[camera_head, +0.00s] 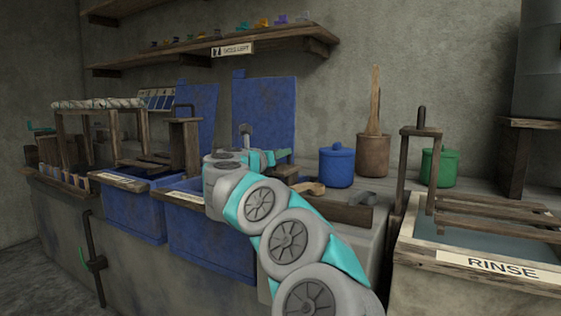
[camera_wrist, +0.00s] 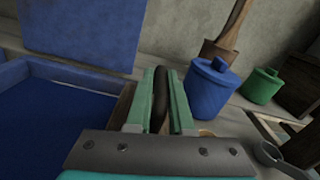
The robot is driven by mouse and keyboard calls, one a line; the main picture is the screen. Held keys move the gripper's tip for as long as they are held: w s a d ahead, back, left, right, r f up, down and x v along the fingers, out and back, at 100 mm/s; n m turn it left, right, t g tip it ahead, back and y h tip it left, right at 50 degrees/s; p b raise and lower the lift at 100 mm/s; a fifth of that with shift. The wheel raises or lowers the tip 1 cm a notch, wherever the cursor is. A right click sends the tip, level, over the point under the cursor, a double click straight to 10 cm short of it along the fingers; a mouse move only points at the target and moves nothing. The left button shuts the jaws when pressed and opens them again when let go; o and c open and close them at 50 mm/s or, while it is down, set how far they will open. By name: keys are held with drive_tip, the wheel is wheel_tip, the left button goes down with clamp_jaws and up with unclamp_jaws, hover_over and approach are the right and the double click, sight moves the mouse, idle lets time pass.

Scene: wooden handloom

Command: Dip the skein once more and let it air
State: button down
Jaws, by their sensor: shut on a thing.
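My gripper (camera_wrist: 160,100) is shut on a dark upright handle (camera_wrist: 160,86), which shows between its green fingers in the wrist view. What hangs below the handle is hidden, and I cannot make out the skein on it. In the head view my gripper is beside the nearer blue vat (camera_head: 210,241), at its right end. The wrist view shows dark blue liquid (camera_wrist: 50,125) in a vat left of the fingers. Another blue vat (camera_head: 135,212) stands farther left. A pale twisted row (camera_head: 98,103) lies along the top of a wooden rack at the far left.
Blue lids (camera_head: 263,115) stand upright behind the vats. A blue lidded pot (camera_head: 336,167), a brown pot (camera_head: 372,155) with a wooden stick and a green pot (camera_head: 437,167) stand right. A rinse basin (camera_head: 480,266) with wooden slats and an upright frame is at the right.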

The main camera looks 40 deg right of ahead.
wheel_tip(320, 180, up, 14)
drive_tip(key=p, duration=0.7)
drive_tip(key=shift+s, duration=0.1)
drive_tip(key=c, duration=1.2)
unclamp_jaws()
drive_tip(key=shift+d, duration=0.1)
drive_tip(key=o, duration=0.4)
drive_tip(key=shift+f, duration=0.1)
drive_tip(key=shift+c, duration=0.2)
drive_tip(key=b+v, duration=0.1)
drive_tip(key=v, duration=0.7)
